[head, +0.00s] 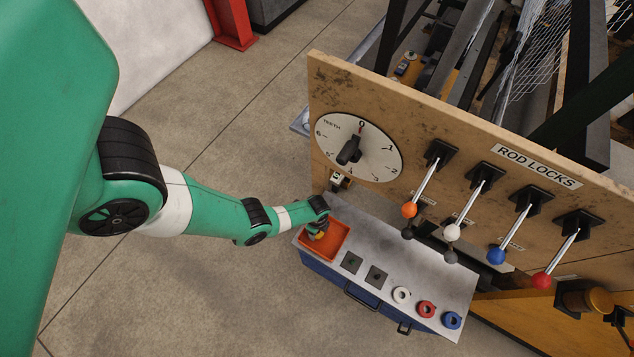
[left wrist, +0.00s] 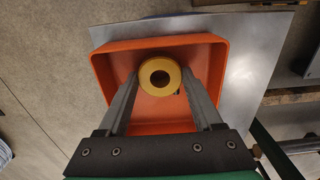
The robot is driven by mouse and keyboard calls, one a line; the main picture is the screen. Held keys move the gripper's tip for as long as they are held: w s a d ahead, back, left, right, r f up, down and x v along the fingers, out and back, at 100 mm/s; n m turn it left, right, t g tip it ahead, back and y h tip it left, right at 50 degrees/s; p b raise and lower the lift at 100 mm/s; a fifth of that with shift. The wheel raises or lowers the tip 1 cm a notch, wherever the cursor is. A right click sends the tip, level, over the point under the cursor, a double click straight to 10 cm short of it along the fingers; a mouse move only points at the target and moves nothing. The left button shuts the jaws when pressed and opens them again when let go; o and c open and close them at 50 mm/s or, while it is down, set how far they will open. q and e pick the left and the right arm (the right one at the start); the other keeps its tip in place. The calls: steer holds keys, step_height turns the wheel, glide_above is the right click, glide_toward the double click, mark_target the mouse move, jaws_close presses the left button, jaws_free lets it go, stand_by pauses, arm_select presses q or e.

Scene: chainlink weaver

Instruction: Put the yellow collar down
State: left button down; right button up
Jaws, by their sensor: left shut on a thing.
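The yellow collar (left wrist: 147,70) is a round ring with a dark centre hole. In the left wrist view my left gripper (left wrist: 160,80) has it between its two fingertips, shut on it. The collar is over the orange tray (left wrist: 220,70); I cannot tell whether it touches the tray's floor. In the head view my left gripper (head: 319,230) is at the orange tray (head: 338,246), at the left end of a grey bench top, and the collar is mostly hidden. My right gripper is not in view.
On the grey bench top (head: 385,255) stand white (head: 395,296), red (head: 420,310) and blue (head: 446,321) collars in a row, with two dark square pads beside them. A board with a dial (head: 375,160) and several rod lock levers stands behind.

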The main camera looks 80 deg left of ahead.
arm_select(q)
steer(key=shift+w+f, duration=0.1)
steer(key=shift+c, duration=0.2)
jaws_free()
step_height(320, 180, up, 12)
steer(key=p, duration=1.2)
steer(key=shift+r, duration=0.2)
